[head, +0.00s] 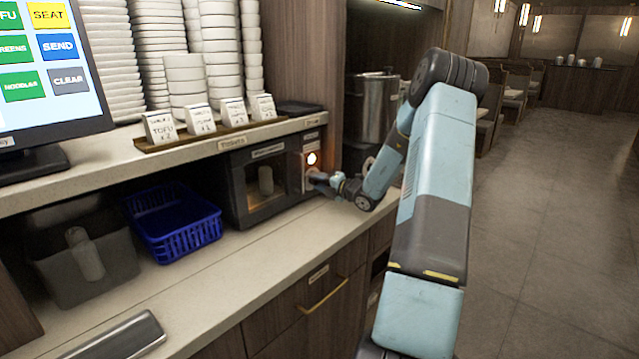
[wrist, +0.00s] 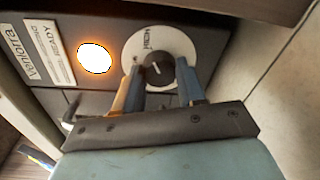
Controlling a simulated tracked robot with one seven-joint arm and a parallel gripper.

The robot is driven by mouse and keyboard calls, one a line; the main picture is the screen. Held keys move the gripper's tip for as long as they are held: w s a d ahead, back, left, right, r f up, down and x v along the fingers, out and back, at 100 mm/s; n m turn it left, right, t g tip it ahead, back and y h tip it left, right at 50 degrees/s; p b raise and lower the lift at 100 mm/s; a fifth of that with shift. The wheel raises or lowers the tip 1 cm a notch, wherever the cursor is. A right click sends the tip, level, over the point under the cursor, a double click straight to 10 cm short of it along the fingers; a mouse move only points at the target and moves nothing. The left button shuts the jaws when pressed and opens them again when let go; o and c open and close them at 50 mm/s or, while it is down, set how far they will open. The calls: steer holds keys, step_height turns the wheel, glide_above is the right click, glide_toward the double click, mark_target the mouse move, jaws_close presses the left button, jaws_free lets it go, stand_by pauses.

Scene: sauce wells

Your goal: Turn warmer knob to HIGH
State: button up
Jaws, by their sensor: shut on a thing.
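The warmer (head: 262,222) is a dark box with a glass door on the counter under the shelf. Its control panel is on the right side, with a glowing round light (head: 312,158) that also shows in the wrist view (wrist: 94,58). The dark knob (wrist: 157,70) sits on a white round dial (wrist: 165,35) with lettering that looks like HIGH near its top. My gripper (wrist: 160,73) is shut on the knob, with one finger at each side. In the head view my gripper (head: 318,177) reaches the panel and hides the knob. The pointer's exact setting is unclear.
A blue basket (head: 180,240) and a grey bin (head: 70,285) stand left of the warmer. A shelf with stacked bowls and small cards (head: 200,122) overhangs it. A steel pot (head: 375,105) stands behind my arm. The front counter is mostly clear.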

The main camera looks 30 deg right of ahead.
steer(key=shift+d+f, duration=0.1)
steer(key=shift+d, duration=0.2)
steer(key=o, duration=1.1)
steer(key=shift+a, duration=0.15)
steer(key=shift+c, duration=0.2)
steer(key=v, duration=1.3)
steer(key=shift+s, duration=0.35)
